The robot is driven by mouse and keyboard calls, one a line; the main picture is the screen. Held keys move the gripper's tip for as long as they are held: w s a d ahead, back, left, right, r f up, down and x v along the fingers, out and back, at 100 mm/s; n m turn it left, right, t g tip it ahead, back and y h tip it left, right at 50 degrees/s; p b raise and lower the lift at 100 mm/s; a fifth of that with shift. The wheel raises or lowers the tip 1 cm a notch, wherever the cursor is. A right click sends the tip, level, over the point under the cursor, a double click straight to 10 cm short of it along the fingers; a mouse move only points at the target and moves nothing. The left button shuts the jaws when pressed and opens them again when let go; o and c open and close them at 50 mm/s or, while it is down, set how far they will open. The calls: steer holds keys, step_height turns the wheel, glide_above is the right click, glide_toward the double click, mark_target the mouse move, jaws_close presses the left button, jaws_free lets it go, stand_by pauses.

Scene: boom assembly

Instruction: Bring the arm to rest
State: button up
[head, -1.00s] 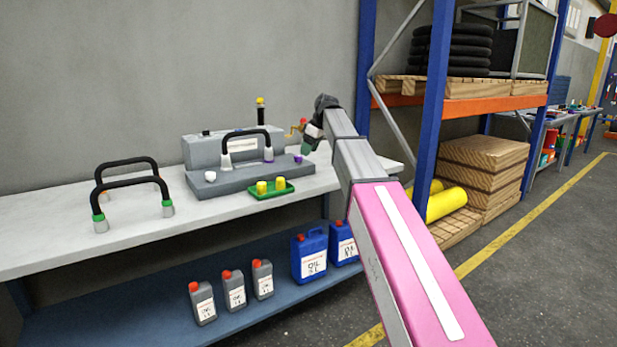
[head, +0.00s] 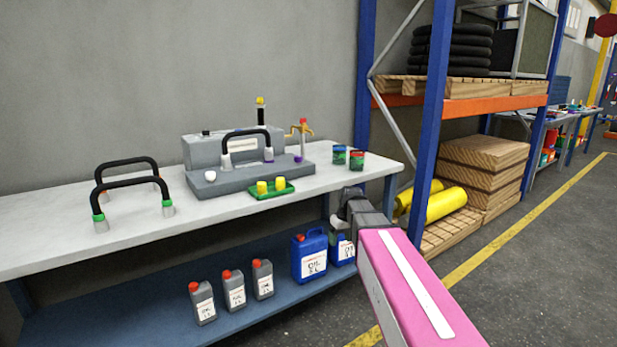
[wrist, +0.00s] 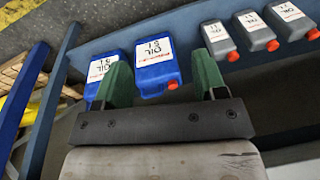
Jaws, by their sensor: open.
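My gripper (wrist: 162,75) shows in the wrist view with two green fingers spread apart and nothing between them. Behind the fingers, blue oil cans (wrist: 158,68) and grey oil bottles (wrist: 255,33) appear tilted in the picture. In the head view my pink arm comes up from the lower right and ends in a dark grey joint just in front of the bench's right end. The fingers cannot be made out there. The white-topped bench (head: 130,235) carries a grey fixture (head: 230,182) with a black handle (head: 246,135).
Two black handles (head: 130,185) stand at the bench's left. A green tray (head: 271,193) with yellow caps, a brass tap (head: 302,130) and two small cans (head: 356,160) stand at the right. Blue cans (head: 309,256) sit on the lower shelf. A blue-posted rack (head: 432,120) stands right.

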steer(key=s+d+f+m+h, duration=0.1)
steer(key=s+d+f+m, duration=0.1)
steer(key=s+f, duration=0.5)
steer(key=s+d+f+m+g, duration=0.1)
steer(key=s+d+f+m, duration=0.2)
steer(key=s, duration=0.7)
step_height(320, 180, down, 4)
steer(key=shift+s+d+f+h, duration=0.2)
steer(key=shift+s+d+h, duration=0.2)
steer(key=shift+d, duration=0.7)
